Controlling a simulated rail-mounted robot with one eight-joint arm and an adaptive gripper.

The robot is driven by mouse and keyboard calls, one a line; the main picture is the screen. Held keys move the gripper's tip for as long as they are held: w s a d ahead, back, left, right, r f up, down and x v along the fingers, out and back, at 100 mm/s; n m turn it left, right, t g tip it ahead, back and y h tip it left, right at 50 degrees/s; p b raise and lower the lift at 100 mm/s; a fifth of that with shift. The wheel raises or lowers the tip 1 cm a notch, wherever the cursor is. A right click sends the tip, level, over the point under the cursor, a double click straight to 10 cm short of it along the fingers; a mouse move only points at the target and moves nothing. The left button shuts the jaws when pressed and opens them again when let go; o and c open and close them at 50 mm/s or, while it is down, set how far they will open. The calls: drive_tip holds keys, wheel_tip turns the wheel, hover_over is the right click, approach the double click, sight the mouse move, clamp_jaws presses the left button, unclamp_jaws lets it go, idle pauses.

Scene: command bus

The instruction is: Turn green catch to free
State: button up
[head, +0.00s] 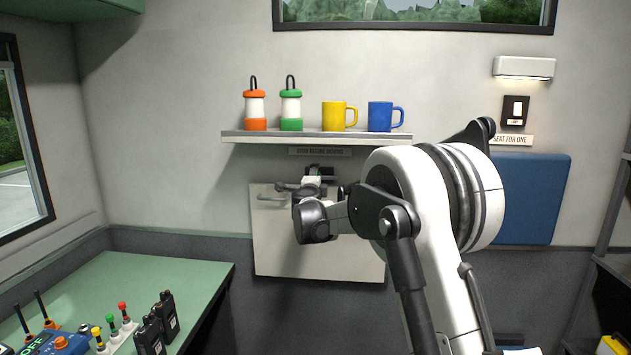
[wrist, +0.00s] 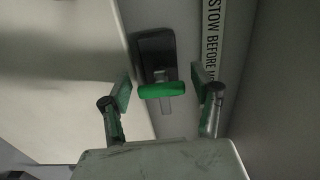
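The green catch (wrist: 163,90) shows in the wrist view as a short rounded bar lying across a grey tab, with a black plate (wrist: 154,48) behind it. My gripper (wrist: 163,92) is open, with one finger on each side of the catch and a visible gap to it on both sides. In the head view my gripper (head: 312,186) is at the top edge of the pale folded panel (head: 318,245), below the shelf. There the arm's end hides the green catch.
A shelf (head: 240,137) with two lanterns, a yellow mug (head: 335,116) and a blue mug (head: 380,116) is just above my gripper. A "stow before moving" label (wrist: 213,40) is beside the catch. A green desk (head: 150,275) with radios stands at left.

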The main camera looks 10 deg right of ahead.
drive_tip(key=shift+s, duration=0.15)
drive_tip(key=v, duration=1.1)
drive_tip(key=shift+s+a, duration=0.15)
drive_tip(key=shift+s, duration=0.25)
drive_tip(key=s+a+r+n+y, duration=0.3)
drive_tip(key=s+r+n+y, duration=0.1)
drive_tip(key=s+n, duration=0.4)
drive_tip(key=s+a+r+n+y, duration=0.2)
drive_tip(key=s+r+n+y, duration=0.25)
drive_tip(key=s, duration=0.55)
drive_tip(key=s+d+f+n+g+h, duration=0.1)
drive_tip(key=s+d+f+n+g, duration=0.2)
drive_tip(key=s+f, duration=0.4)
drive_tip(key=s+d+f+n+g+h, duration=0.1)
drive_tip(key=s+f, duration=0.6)
drive_tip(key=s, duration=0.9)
drive_tip(key=s+d+f+n+g+h, duration=0.1)
drive_tip(key=s+d+f+n+g, duration=0.3)
drive_tip(key=s, duration=0.7)
wheel_tip(320, 180, down, 3)
drive_tip(key=shift+s+d+n+g, duration=0.2)
drive_tip(key=shift+d+n+g, duration=0.15)
drive_tip(key=shift+d+g, duration=0.55)
